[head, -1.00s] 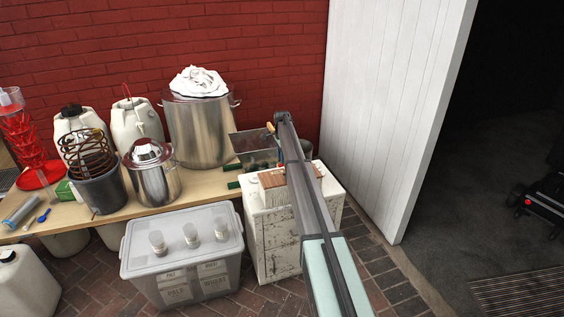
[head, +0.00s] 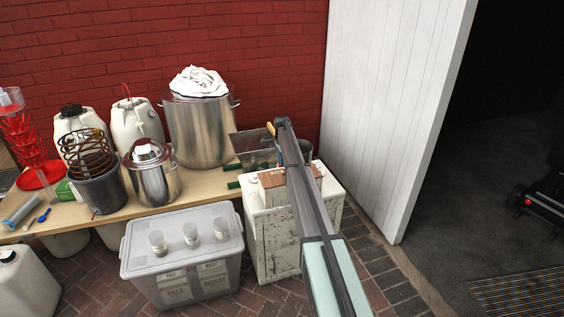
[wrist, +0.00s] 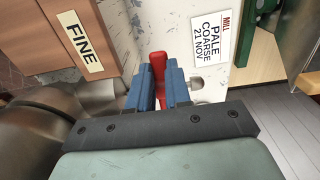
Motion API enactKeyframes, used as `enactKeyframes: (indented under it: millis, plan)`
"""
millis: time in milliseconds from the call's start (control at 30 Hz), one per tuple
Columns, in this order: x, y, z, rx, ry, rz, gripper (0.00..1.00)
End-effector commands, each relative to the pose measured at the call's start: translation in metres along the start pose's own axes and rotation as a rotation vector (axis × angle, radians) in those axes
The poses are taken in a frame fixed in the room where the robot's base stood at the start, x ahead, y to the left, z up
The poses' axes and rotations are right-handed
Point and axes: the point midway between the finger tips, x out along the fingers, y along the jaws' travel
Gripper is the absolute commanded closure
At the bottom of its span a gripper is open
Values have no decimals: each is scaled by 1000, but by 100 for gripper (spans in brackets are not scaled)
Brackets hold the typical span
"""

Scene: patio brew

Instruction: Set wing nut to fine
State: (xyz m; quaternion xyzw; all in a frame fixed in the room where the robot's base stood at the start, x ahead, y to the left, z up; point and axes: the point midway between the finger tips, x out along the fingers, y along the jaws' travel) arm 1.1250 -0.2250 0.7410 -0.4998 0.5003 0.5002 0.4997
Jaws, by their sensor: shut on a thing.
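In the wrist view my gripper (wrist: 158,88) has its two blue fingers closed around a red upright piece (wrist: 158,66), which appears to be the wing nut. Its lower part is hidden between the fingers. A FINE label (wrist: 79,45) is on a wooden strip to the left. A card reading MILL PALE COARSE 21 NOV (wrist: 210,40) is on the pale surface to the right. In the head view my arm covers most of the mill area, and the wing nut cannot be made out.
A weathered white cabinet (head: 272,245) stands beneath my arm. The wooden bench (head: 205,190) to its left holds a large steel pot (head: 197,130) and other brewing gear. A lidded clear tub (head: 183,270) sits on the bricks. A white door (head: 390,110) stands to the right.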

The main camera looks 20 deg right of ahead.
Motion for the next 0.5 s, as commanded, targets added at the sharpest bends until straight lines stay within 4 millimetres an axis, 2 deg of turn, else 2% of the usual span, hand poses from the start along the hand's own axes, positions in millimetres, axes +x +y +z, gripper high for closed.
enactKeyframes:
  millis: [100, 333, 500]
  plan:
    - [0, 0, 0, 0, 0, -1, 100]
    - [0, 0, 1, -1, 14, -1, 100]
    - [4, 0, 4, -2, 117, -2, 100]
